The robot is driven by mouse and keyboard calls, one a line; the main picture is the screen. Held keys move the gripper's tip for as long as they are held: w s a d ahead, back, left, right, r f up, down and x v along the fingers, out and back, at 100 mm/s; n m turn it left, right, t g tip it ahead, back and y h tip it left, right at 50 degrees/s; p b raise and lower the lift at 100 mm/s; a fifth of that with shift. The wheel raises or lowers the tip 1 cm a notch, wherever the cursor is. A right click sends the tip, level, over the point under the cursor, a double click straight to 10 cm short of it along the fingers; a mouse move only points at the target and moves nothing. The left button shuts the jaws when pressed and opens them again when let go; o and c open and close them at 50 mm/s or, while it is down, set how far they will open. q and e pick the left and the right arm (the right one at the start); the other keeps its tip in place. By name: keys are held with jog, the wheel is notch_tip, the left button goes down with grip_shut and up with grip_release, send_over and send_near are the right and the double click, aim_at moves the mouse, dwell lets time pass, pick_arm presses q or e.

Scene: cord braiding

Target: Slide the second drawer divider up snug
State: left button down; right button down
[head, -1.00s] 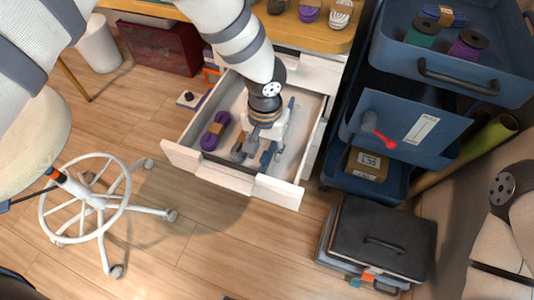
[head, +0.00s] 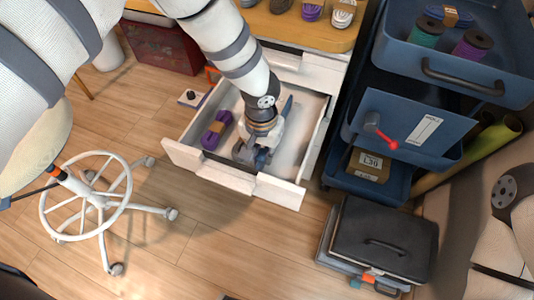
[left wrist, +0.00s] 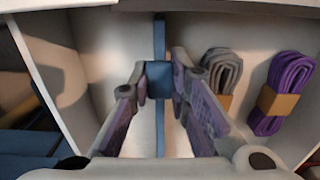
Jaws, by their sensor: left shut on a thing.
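The open white drawer (head: 281,190) holds a narrow blue divider (head: 287,106), partly hidden behind my left gripper in the head view. In the left wrist view the divider (left wrist: 160,35) runs straight up the middle, with a blue block (left wrist: 159,80) on it. My left gripper (head: 255,160) is down inside the drawer. In the left wrist view its two fingers (left wrist: 160,84) are shut on this block, one at each side. The right gripper is out of view.
A purple cord bundle (head: 215,130) lies in the drawer; a grey bundle (left wrist: 222,76) lies beside it, close to my fingers. A blue cart (head: 440,90) stands to the right, a black case (head: 383,240) on the floor before it. A white wheeled stool base (head: 107,210) is at left.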

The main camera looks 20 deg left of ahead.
pick_arm(q)
jog(key=shift+a, duration=1.15)
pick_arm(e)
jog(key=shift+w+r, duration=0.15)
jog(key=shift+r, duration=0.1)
pick_arm(q)
jog(key=c, duration=1.5)
grip_release()
